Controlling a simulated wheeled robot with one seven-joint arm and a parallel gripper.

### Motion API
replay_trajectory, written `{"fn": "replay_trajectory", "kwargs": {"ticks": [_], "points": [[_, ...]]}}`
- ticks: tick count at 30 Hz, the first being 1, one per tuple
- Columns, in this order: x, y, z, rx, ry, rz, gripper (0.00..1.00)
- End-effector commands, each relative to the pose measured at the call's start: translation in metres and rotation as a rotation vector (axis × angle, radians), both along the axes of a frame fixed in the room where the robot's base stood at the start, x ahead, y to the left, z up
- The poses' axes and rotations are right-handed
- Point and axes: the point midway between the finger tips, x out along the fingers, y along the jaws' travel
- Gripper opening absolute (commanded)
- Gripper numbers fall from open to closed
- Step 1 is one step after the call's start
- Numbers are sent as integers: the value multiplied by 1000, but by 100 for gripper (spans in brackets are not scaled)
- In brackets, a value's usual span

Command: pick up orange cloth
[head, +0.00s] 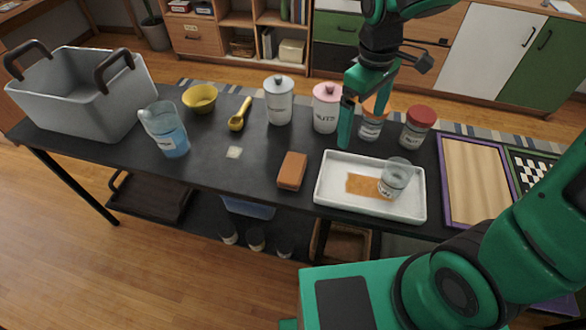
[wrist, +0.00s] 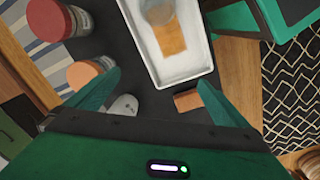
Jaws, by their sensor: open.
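The orange cloth (head: 361,185) lies flat in the white tray (head: 332,197) on the dark table. It also shows in the wrist view (wrist: 171,40). A clear glass jar (head: 397,172) stands at the cloth's right end in the head view and covers part of it in the wrist view (wrist: 157,12). I cannot tell whether the jar rests on the cloth. My gripper (head: 362,112) is open and empty, above the table behind the tray. In the wrist view its fingers (wrist: 152,88) are spread wide, with the cloth beyond them.
An orange-lidded jar (head: 371,125), a red-lidded jar (head: 417,128) and a pink canister (head: 326,110) stand close to my gripper. A brown block (head: 292,170) lies left of the tray. A wooden board (head: 474,180) lies to its right. Bare table shows left of the block.

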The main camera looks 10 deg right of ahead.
Motion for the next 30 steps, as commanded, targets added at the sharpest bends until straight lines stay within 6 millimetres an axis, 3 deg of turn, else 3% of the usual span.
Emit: {"fn": "replay_trajectory", "kwargs": {"ticks": [1,4,6,10,14,22,30], "points": [[7,31,-10,3,9,110,100],[14,83,-25,14,15,295,100],[14,112,-34,21,19,393,100],[13,145,-44,32,21,504,100],[12,154,-54,34,24,537,100],[12,154,-91,34,24,534,100],[12,154,-109,34,24,533,100]]}}
